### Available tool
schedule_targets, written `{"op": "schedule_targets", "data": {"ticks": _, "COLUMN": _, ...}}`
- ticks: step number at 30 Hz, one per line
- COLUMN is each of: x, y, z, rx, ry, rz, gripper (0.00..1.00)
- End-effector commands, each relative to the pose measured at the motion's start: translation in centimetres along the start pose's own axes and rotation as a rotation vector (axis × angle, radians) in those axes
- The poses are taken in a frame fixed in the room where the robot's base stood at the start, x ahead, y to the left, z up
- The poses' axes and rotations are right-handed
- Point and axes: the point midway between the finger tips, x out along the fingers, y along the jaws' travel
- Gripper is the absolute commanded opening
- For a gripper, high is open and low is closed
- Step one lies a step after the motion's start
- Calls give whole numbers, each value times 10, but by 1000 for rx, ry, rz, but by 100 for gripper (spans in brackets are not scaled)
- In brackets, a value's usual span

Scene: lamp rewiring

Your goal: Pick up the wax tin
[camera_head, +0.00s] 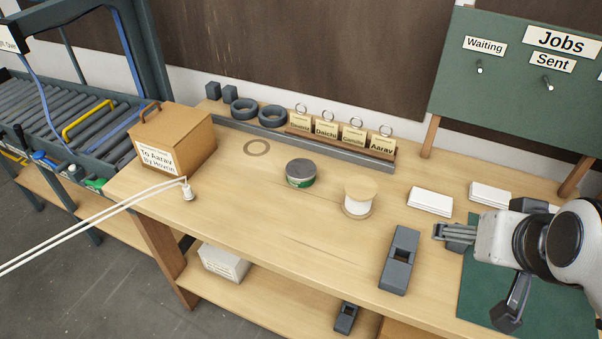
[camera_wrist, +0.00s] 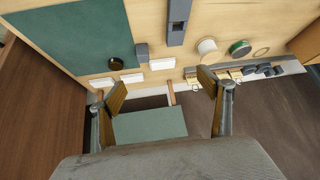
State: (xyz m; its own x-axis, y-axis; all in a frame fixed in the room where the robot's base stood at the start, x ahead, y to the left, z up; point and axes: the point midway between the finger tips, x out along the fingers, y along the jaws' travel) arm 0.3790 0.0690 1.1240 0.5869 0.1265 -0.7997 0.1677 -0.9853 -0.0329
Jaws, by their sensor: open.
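A short round tin (camera_head: 301,173) with a grey lid and a green label stands upright mid-bench. It also shows in the wrist view (camera_wrist: 240,48). A dark-topped round thing with a gold side (camera_wrist: 116,62) stands on the green mat (camera_wrist: 60,40); the head view does not show it, and I cannot tell from a label which one is the wax tin. My gripper (camera_wrist: 162,86) is open and empty, its two fingers wide apart. It is at the right of the bench in the head view, apart from both round things.
A thread spool (camera_head: 359,197) stands right of the green-labelled tin. A cardboard box (camera_head: 172,140) and white cable plug (camera_head: 188,191) are at left.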

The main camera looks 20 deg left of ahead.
Motion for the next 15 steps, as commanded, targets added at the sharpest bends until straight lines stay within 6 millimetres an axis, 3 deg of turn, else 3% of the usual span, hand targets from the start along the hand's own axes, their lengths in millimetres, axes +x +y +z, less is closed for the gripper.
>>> {"op": "schedule_targets", "data": {"ticks": 15, "x": 82, "y": -66, "z": -72, "rx": -85, "ry": 113, "rz": -91, "gripper": 78}}
